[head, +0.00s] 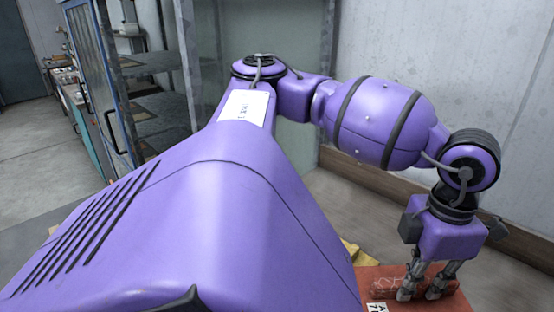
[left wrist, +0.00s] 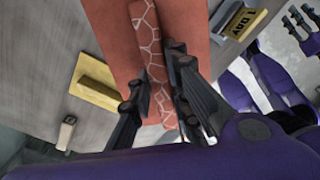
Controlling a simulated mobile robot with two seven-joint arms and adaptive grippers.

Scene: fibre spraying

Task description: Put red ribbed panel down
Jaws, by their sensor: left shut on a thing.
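My left gripper (head: 424,283) points down at the lower right of the head view. In the left wrist view, the left gripper (left wrist: 157,105) has its two dark fingers on either side of a narrow red ribbed panel (left wrist: 151,45) with pale, web-like lines, and it is shut on this panel. The panel lies over or just above a wider plain red board (left wrist: 198,35); I cannot tell whether they touch. In the head view the fingers hide part of the panel. Grey finger-like parts at the right edge of the wrist view may be my right gripper; their state is unclear.
A sign reading "1 DAY" (left wrist: 238,19) is on the board's other side. A small pale object (left wrist: 66,132) lies lower left. A cabinet (head: 100,85) stands at left.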

